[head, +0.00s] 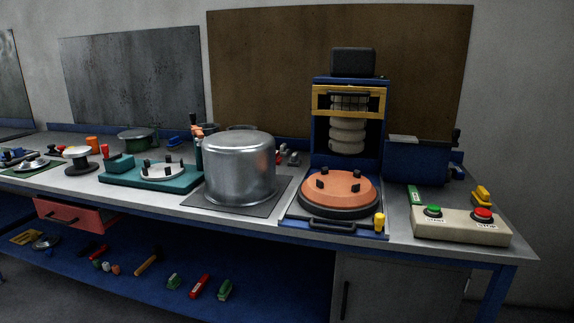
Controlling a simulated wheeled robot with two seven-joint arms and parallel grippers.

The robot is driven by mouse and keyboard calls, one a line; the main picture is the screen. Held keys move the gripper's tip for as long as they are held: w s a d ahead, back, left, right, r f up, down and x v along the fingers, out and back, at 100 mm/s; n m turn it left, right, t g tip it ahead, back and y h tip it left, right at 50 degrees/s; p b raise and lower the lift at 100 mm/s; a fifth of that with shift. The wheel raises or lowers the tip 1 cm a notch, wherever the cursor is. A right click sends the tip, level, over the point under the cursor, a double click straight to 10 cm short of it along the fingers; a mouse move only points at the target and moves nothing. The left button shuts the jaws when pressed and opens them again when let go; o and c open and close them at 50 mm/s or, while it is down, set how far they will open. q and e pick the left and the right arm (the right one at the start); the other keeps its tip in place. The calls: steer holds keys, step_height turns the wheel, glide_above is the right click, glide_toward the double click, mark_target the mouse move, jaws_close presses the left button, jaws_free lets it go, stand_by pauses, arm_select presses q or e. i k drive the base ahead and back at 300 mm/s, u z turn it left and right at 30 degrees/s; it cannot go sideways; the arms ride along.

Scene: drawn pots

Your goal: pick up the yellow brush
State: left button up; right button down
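A small yellow block-shaped thing (482,195), which looks like the yellow brush, lies on the bench top at the far right. It is just behind the control box (460,224) with its green and red buttons. Its bristles are too small to make out clearly. A small yellow knob (379,221) stands at the front right corner of the press base. Neither of my grippers is in view.
A blue press (318,150) with an orange round plate (340,188) stands left of the control box. A blue bin (414,163) is behind it. A large metal pot (239,170) stands mid-bench. Green and red brush-like items (200,286) lie on the lower shelf.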

mark_target(480, 197)
steer(key=z, duration=1.3)
